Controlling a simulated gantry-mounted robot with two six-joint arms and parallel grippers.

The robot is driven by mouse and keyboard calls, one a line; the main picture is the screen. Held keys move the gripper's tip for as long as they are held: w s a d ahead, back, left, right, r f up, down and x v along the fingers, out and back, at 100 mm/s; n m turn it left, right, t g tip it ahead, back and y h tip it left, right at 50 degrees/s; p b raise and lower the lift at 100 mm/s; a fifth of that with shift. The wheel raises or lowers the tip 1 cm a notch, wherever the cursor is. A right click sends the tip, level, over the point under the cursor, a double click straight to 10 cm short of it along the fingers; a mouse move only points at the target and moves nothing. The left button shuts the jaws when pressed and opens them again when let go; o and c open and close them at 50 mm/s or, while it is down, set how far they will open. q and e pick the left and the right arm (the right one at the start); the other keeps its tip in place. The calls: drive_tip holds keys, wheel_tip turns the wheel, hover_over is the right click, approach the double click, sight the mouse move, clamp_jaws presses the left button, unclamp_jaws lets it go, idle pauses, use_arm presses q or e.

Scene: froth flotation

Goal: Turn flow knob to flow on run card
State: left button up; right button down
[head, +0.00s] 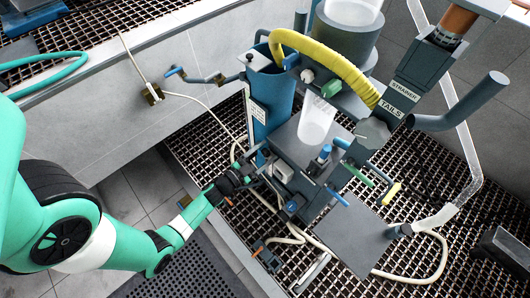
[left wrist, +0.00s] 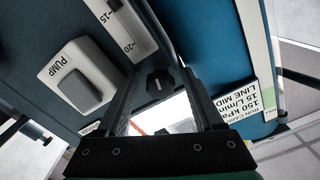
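A small dark knob (left wrist: 159,84) with a white pointer mark shows in the left wrist view, seen between the two fingers of my left gripper (left wrist: 165,75). The fingers stand apart with the knob in the gap; I cannot tell whether they touch it. The run card (left wrist: 251,98) on the right of that view reads 150 kPa, 15 L/min, LINE MID. In the head view my left gripper (head: 229,184) is at the front of the flotation machine, and the knob is hidden there. My right gripper is not in view.
A grey PUMP rocker switch (left wrist: 80,77) and a scale strip (left wrist: 122,25) lie close to the left finger. In the head view, a blue column (head: 268,95), a yellow hose (head: 325,60), a clear beaker (head: 316,122) and a grey plate (head: 355,235) crowd the grating.

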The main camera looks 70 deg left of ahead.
use_arm(q)
drive_tip(key=shift+s+r, duration=0.1)
drive_tip(key=shift+s, duration=0.1)
drive_tip(key=p+v, duration=0.4)
drive_tip(key=v, duration=0.7)
drive_tip(key=shift+d, duration=0.2)
